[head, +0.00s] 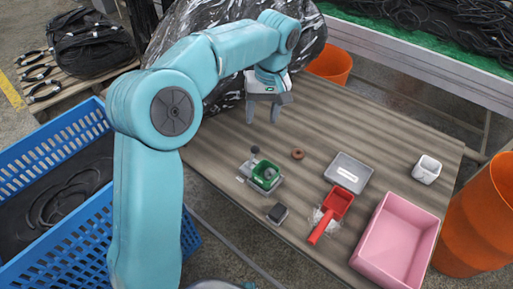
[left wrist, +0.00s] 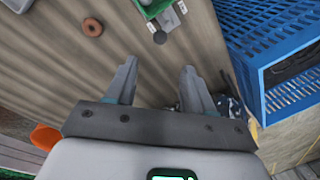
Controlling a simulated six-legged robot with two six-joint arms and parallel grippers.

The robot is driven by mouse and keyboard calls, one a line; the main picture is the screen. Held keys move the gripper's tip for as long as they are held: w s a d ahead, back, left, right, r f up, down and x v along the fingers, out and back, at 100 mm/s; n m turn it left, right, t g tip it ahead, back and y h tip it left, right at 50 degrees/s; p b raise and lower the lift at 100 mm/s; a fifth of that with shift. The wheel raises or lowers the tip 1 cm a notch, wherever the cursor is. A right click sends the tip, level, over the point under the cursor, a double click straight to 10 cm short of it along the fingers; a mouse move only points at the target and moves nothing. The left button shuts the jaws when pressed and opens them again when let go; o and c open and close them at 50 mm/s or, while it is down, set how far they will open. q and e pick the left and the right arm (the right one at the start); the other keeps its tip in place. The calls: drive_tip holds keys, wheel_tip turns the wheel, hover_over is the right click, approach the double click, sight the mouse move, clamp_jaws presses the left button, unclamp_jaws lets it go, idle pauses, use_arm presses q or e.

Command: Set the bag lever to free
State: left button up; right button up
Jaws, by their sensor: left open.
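A small green device (head: 264,176) with a grey base sits on the table, left of its middle. A lever with a dark ball knob (head: 255,150) stands up at its back left; I cannot read its setting. In the left wrist view the green device (left wrist: 153,6) is cut by the top edge, with the dark knob (left wrist: 160,38) below it. My left gripper (head: 262,114) is open and empty, above the table and behind the device, apart from the lever. Its fingers (left wrist: 158,68) also show in the left wrist view. My right gripper is not in view.
Near the device are a brown ring (head: 298,154), a dark block (head: 278,213), a grey box (head: 348,173) and a red scoop (head: 332,212). A pink bin (head: 397,240) and a white cup (head: 427,169) stand right. A blue crate (head: 60,235) is left; shiny black plastic (head: 215,18) lies behind.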

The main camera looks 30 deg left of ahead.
sight(255, 148)
use_arm(q)
drive_tip(key=f, duration=0.4)
drive_tip(key=a+f+b, duration=0.1)
drive_tip(key=f, duration=0.4)
drive_tip(key=s+f+b, duration=0.1)
drive_tip(key=f, duration=0.3)
drive_tip(key=shift+s+a+f, duration=0.1)
drive_tip(key=shift+a+f, duration=0.1)
drive_tip(key=shift+f, duration=0.2)
clamp_jaws()
